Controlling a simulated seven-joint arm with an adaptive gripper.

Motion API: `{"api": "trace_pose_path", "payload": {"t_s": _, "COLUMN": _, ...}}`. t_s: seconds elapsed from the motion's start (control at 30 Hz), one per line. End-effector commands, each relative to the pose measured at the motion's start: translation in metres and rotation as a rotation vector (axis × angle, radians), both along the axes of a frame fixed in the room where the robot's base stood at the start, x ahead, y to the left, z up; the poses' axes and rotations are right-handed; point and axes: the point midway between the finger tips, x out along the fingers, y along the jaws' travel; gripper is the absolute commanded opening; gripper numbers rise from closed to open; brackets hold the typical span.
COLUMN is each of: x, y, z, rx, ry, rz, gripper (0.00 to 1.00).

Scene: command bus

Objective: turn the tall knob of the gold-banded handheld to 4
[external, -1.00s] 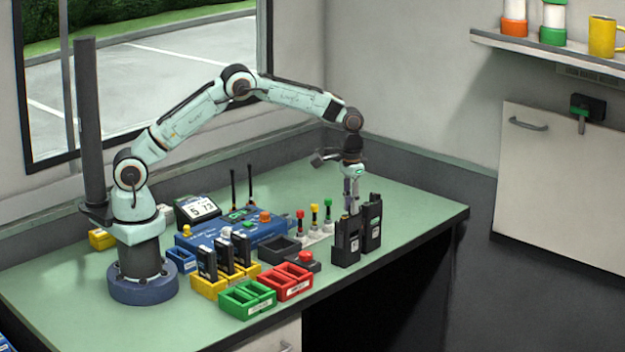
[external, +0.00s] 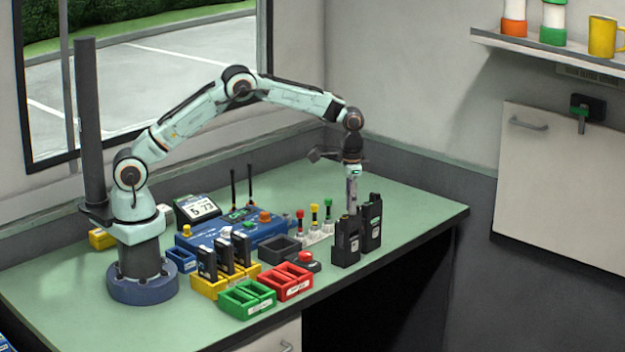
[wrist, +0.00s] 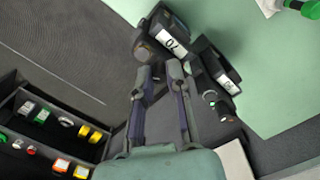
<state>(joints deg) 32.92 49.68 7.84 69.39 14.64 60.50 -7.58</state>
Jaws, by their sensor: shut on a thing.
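Two black handhelds stand upright side by side near the table's right front edge: a left one (external: 346,243) and a right one (external: 371,224). My gripper (external: 352,211) points straight down at the top of the left one, its fingers closed on a small part there, apparently the tall knob, which they hide. In the wrist view my gripper (wrist: 160,72) reaches toward the tops of the handhelds, whose white labels (wrist: 172,43) show. The gold band and the knob's number are too small to make out.
Left of the handhelds stand a row of coloured-top posts (external: 314,219), a red button (external: 306,258), a dark tray (external: 280,250), red bins (external: 287,282) and a green bin (external: 247,300). The table behind the handhelds is clear.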

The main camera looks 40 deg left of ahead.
Motion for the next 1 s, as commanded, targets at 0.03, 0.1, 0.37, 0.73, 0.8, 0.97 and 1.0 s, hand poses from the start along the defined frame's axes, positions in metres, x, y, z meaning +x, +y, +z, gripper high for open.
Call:
{"api": "trace_pose_path", "payload": {"t_s": 0.03, "x": 0.0, "y": 0.0, "z": -0.001, "rx": 0.001, "ry": 0.001, "rz": 0.0, "gripper": 0.0}}
{"api": "trace_pose_path", "payload": {"t_s": 0.1, "x": 0.0, "y": 0.0, "z": -0.001, "rx": 0.001, "ry": 0.001, "rz": 0.001, "gripper": 0.0}}
{"api": "trace_pose_path", "payload": {"t_s": 0.37, "x": 0.0, "y": 0.0, "z": 0.0, "rx": 0.001, "ry": 0.001, "rz": 0.001, "gripper": 0.41}}
{"api": "trace_pose_path", "payload": {"t_s": 0.73, "x": 0.001, "y": 0.0, "z": 0.021, "rx": -0.002, "ry": -0.003, "rz": 0.002, "gripper": 0.41}}
{"api": "trace_pose_path", "payload": {"t_s": 0.8, "x": 0.001, "y": 0.001, "z": 0.037, "rx": -0.003, "ry": -0.004, "rz": 0.003, "gripper": 0.41}}
{"api": "trace_pose_path", "payload": {"t_s": 0.97, "x": 0.002, "y": 0.001, "z": 0.074, "rx": -0.004, "ry": -0.004, "rz": 0.001, "gripper": 0.41}}
{"api": "trace_pose_path", "payload": {"t_s": 1.0, "x": 0.002, "y": 0.001, "z": 0.083, "rx": -0.004, "ry": -0.004, "rz": 0.001, "gripper": 0.41}}
